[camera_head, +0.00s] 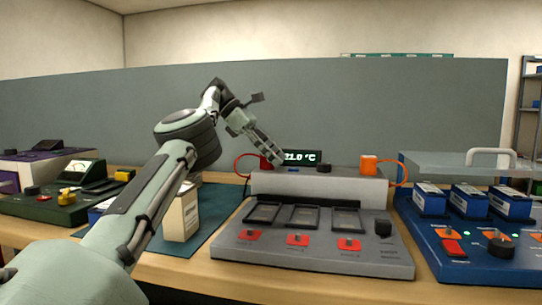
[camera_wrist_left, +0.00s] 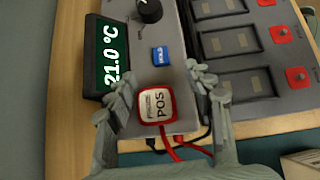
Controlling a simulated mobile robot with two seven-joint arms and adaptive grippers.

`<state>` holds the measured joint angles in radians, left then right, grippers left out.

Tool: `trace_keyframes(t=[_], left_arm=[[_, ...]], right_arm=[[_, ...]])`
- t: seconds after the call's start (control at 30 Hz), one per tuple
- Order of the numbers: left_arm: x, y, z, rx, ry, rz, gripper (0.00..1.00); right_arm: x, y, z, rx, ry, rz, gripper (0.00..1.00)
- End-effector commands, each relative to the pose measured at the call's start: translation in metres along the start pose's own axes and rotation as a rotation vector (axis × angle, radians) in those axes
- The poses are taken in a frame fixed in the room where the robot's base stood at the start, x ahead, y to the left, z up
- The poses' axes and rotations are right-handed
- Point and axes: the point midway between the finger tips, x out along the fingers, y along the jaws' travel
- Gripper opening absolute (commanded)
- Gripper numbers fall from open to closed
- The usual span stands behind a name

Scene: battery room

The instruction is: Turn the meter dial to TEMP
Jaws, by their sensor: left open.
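The meter is the low grey raised part (camera_head: 340,183) at the back of the grey bench unit. Its dark display (camera_head: 302,157) reads 21.0 °C and also shows in the left wrist view (camera_wrist_left: 108,60). The black dial (camera_head: 324,168) is right of the display; it is partly cut off at the top of the left wrist view (camera_wrist_left: 149,10). Its position labels cannot be read. My left gripper (camera_head: 272,158) is open near the meter's left end. In the left wrist view its fingers (camera_wrist_left: 160,80) stand either side of the red POS block (camera_wrist_left: 157,105), apart from the dial.
A blue HOLD button (camera_wrist_left: 160,56) lies between the POS block and dial. An orange block (camera_head: 369,165) with a cable stands at the meter's right end. A cream box (camera_head: 181,215) stands under my left arm. A blue unit (camera_head: 470,262) with batteries is at right.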

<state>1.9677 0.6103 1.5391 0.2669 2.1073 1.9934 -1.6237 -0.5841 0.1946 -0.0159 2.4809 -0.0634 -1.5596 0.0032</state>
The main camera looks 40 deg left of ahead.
Motion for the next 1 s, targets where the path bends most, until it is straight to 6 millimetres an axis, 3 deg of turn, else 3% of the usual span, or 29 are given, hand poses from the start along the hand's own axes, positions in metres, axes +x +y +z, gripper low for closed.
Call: trace_keyframes(t=[0.2,0.8,1.0], left_arm=[[-0.009,0.000,-0.008,0.001,0.000,0.002,0.53],[-0.009,-0.001,-0.008,0.001,0.000,0.002,0.53],[-0.009,-0.001,0.011,0.074,0.015,0.007,0.53]], right_arm=[[0.000,0.000,0.000,0.000,0.000,0.000,0.40],[0.000,0.000,0.000,0.000,0.000,0.000,0.40],[0.007,-0.002,0.001,0.014,-0.013,-0.001,0.40]])
